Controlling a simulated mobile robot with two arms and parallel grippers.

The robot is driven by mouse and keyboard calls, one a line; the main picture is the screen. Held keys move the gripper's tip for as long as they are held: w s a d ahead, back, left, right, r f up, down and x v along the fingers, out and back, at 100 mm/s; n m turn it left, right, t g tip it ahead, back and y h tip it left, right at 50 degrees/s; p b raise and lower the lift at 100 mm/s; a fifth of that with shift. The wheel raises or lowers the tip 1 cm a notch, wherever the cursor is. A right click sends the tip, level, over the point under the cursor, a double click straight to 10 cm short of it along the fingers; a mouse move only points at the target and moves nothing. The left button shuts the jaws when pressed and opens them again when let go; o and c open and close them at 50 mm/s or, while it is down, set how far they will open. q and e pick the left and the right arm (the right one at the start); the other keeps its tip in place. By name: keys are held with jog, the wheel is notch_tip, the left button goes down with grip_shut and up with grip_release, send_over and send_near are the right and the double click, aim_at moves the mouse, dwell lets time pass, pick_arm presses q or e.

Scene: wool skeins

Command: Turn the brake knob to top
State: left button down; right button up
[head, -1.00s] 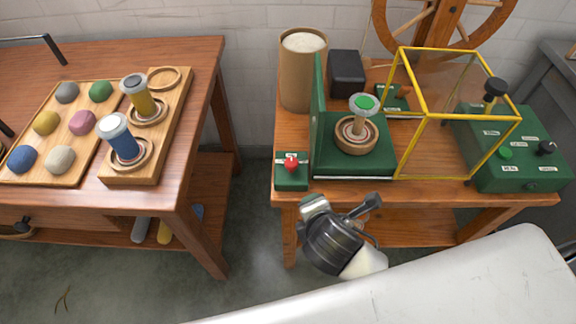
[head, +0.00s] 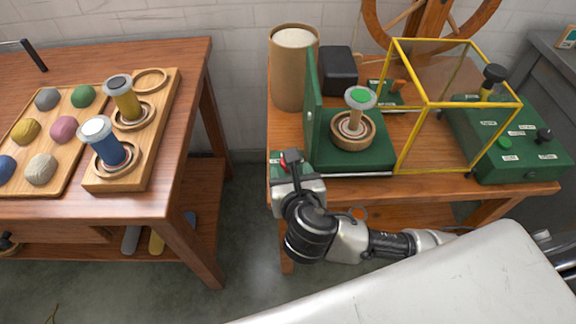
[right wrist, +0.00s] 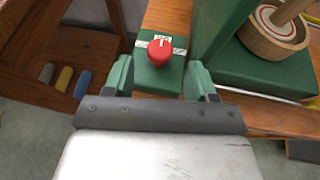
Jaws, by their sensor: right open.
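The red knob (right wrist: 167,49) sits on a small green box (right wrist: 157,78) with a white label strip; the label's words are too small to read. In the head view the box stands at the front left corner of the right table, mostly hidden by my right gripper (head: 291,164). In the right wrist view, my right gripper (right wrist: 161,78) is open, one green finger on each side of the box's near part. The knob is ahead of the fingertips, roughly centred between them. I cannot tell whether they touch the box. My left gripper is not in view.
A green upright panel and base (head: 365,158) with a spool stand close to the right of the knob box. A yellow frame (head: 398,135) and a larger green box with knobs (head: 510,160) are further right. The left table (head: 130,207) holds spools and wool balls.

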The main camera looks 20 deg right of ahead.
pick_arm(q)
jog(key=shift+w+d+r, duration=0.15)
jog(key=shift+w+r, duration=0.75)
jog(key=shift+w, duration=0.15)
pick_arm(e)
jog(key=shift+x, duration=2)
jog(key=c, duration=0.9)
